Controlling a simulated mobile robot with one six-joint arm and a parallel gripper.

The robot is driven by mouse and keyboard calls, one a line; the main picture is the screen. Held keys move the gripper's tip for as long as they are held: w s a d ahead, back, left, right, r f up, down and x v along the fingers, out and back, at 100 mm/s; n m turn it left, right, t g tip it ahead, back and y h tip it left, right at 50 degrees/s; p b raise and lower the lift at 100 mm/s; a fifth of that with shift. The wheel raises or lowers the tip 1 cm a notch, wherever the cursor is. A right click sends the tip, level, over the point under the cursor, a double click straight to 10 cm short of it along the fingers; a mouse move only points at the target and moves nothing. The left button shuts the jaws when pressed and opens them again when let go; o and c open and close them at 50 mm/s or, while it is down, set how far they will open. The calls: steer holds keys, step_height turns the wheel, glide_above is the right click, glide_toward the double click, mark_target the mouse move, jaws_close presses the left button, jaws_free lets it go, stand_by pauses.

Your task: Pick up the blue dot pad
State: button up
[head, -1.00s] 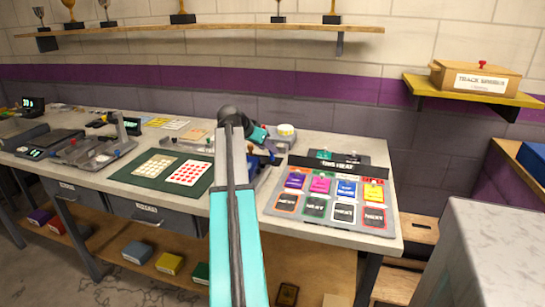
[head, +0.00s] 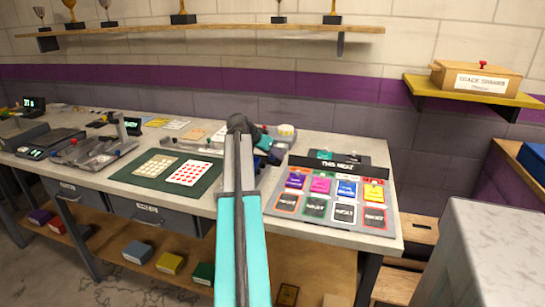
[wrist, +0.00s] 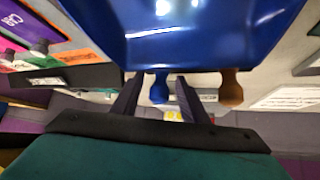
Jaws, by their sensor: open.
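My gripper shows in the wrist view (wrist: 158,82) with its two dark fingers apart. A small blue knob-shaped thing (wrist: 159,92) shows between the fingers; I cannot tell whether it touches them or is the blue dot pad. A large glossy blue thing (wrist: 210,30) fills the top of the wrist view, very close to the camera. In the head view my arm reaches over the bench, and blue parts (head: 275,156) show just right of it, partly hidden. No sheet with blue dots is clearly seen.
A green mat (head: 128,177) holds a red-dot sheet (head: 187,173) and a beige sheet (head: 155,164) left of my arm. A grey board (head: 325,209) with coloured cards lies to the right. A brown knob-shaped thing (wrist: 231,92) is beside the blue one.

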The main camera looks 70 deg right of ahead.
stand_by(0.5)
jaws_close()
steer(key=shift+r, duration=0.1)
steer(key=shift+r, duration=4.9)
